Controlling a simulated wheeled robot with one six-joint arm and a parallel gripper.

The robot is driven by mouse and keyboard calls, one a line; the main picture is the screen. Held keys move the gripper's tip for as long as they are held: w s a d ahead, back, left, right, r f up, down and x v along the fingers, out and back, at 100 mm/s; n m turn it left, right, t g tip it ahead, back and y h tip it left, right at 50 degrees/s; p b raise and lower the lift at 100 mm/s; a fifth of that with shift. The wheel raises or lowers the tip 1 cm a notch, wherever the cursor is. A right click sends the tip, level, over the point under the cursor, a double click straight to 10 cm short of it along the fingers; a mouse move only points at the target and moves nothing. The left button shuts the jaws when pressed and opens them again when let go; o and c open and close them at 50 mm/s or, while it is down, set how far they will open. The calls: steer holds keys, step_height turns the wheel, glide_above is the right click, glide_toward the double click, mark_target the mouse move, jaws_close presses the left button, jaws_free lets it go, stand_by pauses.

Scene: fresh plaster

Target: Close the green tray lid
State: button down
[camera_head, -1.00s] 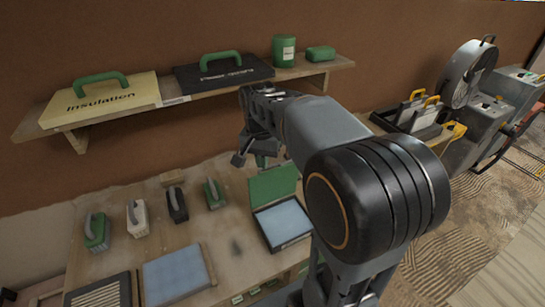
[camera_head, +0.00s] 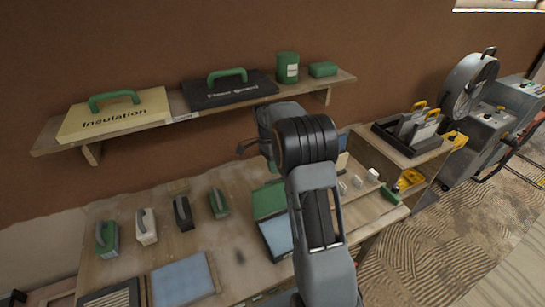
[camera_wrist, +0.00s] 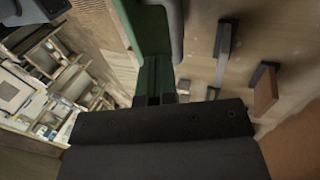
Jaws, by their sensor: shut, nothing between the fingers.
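The green lid (camera_head: 269,200) stands open at the back of its dark tray, which holds a pale blue pad (camera_head: 277,236). My arm covers their right side in the head view. In the wrist view a green upright piece (camera_wrist: 149,30) lies just beyond my gripper (camera_wrist: 160,99); it looks like the lid seen near edge-on. My gripper is shut and empty. Whether it touches the green piece I cannot tell. In the head view the fingertips are hidden behind my arm.
Several trowel-like tools, one with a green block (camera_head: 107,238), stand on the bench left of the tray. A second blue pad (camera_head: 182,278) lies at the front. A shelf with an Insulation case (camera_head: 115,114) hangs above. Small pieces lie on the bench at right.

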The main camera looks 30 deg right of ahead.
mark_target(274, 193)
steer(key=shift+p+x, duration=0.3)
steer(key=shift+x, duration=1.8)
